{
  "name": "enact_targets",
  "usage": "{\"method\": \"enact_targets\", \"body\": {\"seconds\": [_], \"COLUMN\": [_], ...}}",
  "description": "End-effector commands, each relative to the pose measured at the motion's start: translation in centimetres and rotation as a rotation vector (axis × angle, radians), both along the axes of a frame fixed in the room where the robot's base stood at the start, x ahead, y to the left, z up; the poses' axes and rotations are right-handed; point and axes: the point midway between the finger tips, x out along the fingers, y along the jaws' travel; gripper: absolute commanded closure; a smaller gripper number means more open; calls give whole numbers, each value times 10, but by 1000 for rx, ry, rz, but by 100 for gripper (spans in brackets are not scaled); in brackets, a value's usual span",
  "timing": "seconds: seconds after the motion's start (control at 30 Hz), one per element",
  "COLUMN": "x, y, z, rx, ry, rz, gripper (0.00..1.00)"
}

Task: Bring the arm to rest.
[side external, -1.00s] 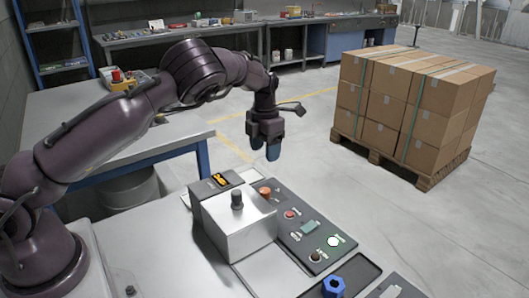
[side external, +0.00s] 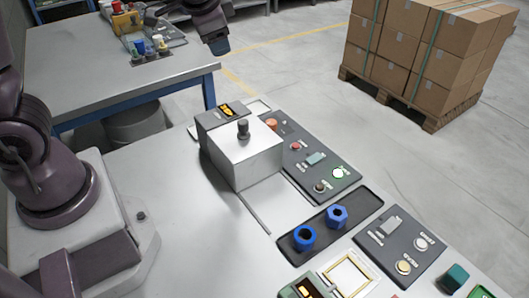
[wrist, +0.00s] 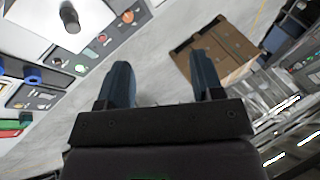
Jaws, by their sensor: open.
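My gripper (side external: 219,43) is at the top edge of the side external view, beyond the silver hood and partly cut off. In the wrist view my gripper (wrist: 160,66) shows two blue-grey fingers spread apart with nothing between them. It is raised clear of the bench. The silver hood (side external: 243,160) with a dark knob stands on the bench, and it also shows at the top left of the wrist view (wrist: 35,22). My gripper touches nothing that I can see.
A control panel (side external: 330,186) lies right of the hood. A black tray (side external: 365,203) holds blue pieces. A second panel (side external: 385,250) is nearer the front right. Stacked cartons (side external: 425,45) stand on a pallet at the back. A side table (side external: 90,75) is left. Open floor lies between.

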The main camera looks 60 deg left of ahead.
Motion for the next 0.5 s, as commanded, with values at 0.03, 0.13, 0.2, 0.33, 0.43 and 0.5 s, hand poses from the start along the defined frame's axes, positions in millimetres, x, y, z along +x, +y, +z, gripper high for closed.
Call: {"method": "enact_targets", "body": {"seconds": [0.03,0.13,0.2,0.33,0.43,0.5], "x": [-25,-72,-102,-144,-158,-163], "y": [-17,-52,-74,-106,-117,-119], "z": [7,14,20,29,39,46], "rx": [-89,-253,-347,-464,-491,-485], "ry": [3,32,46,31,-33,-77], "rz": [61,159,198,214,190,173], "gripper": [39,39,39,39,39,39]}}
